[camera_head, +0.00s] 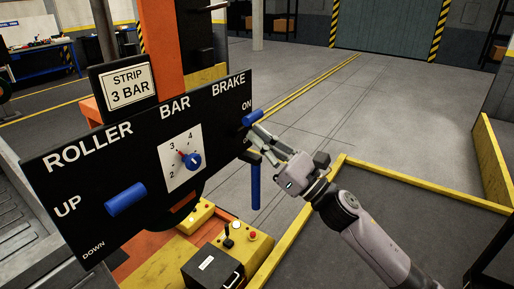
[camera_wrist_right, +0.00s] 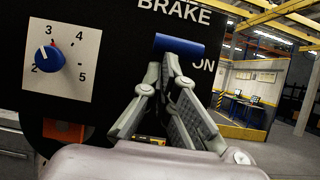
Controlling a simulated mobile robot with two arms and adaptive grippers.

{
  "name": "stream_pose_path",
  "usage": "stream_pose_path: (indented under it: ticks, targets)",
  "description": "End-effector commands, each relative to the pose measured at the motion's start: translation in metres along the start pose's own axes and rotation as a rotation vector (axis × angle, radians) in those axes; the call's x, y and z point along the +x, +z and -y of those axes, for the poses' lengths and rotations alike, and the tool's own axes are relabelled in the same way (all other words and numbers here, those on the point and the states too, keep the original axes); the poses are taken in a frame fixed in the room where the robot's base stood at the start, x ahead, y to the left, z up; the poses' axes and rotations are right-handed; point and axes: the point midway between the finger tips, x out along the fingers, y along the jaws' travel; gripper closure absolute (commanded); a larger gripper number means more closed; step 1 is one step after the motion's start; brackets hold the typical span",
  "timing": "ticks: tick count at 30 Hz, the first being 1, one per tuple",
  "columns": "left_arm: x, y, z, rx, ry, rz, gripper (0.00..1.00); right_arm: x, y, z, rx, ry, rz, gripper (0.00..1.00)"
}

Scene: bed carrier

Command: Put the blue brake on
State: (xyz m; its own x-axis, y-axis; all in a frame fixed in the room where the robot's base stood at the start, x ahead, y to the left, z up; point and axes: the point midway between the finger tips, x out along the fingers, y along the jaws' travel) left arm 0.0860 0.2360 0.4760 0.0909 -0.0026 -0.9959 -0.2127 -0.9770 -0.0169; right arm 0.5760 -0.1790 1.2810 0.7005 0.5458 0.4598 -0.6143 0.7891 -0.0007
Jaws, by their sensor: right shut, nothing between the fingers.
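The blue brake handle (camera_head: 252,118) sits at the right end of the black panel (camera_head: 75,165), beside the word ON. In the right wrist view the brake handle (camera_wrist_right: 178,45) lies nearly level under the word BRAKE. My right gripper (camera_head: 251,135) is shut and empty just below the handle. In the right wrist view the fingertips of this gripper (camera_wrist_right: 168,60) come together right under the handle's lower edge; I cannot tell whether they touch it. My left gripper is not in view.
A blue roller handle (camera_head: 126,199) and a pressure dial (camera_head: 194,161) are on the same panel. A separate upright blue handle (camera_head: 256,184) hangs below my right gripper. Yellow boxes (camera_head: 240,250) stand under the panel. Yellow-edged barriers (camera_head: 400,178) lie to the right, with open floor beyond.

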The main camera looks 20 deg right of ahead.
Motion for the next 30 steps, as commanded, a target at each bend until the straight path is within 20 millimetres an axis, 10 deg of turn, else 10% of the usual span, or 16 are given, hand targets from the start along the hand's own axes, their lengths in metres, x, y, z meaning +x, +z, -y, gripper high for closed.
stream_pose_path:
  ticks: [30]
  targets:
    - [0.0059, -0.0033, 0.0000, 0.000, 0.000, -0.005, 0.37, 0.0030, 0.0074, 0.0055, -0.002, 0.003, 0.000, 1.00]
